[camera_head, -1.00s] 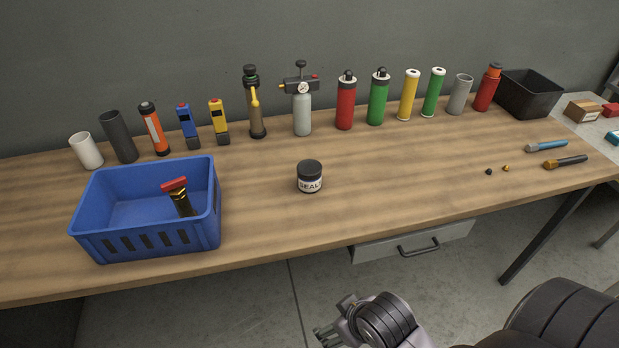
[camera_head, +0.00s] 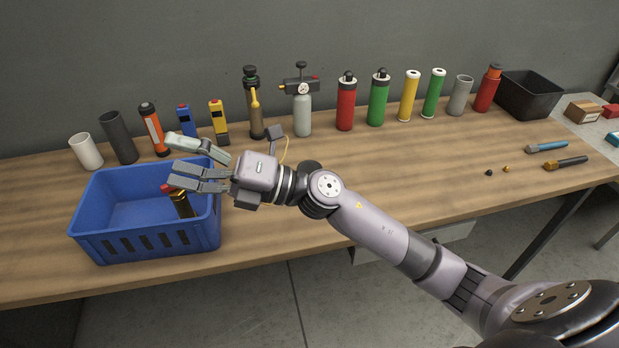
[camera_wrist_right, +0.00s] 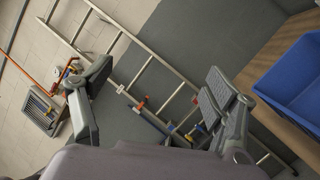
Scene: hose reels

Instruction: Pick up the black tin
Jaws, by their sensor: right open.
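The black tin does not show now. My right forearm and wrist cross the middle of the table where it stood, a dark-lidded tin with a pale label, so I cannot tell its present state. My right gripper (camera_head: 174,160) is open over the blue crate (camera_head: 150,243), its fingers pointing left. Nothing shows between its fingers. In the right wrist view the fingers (camera_wrist_right: 160,88) are spread apart, with no tin between them. My left gripper is not in view.
The blue crate holds a brass piece with a red top (camera_head: 182,205). Several cylinders, including a red one (camera_head: 346,105) and a green one (camera_head: 378,100), line the back. A black bin (camera_head: 530,98) stands back right. The right wrist view shows a ladder (camera_wrist_right: 160,62).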

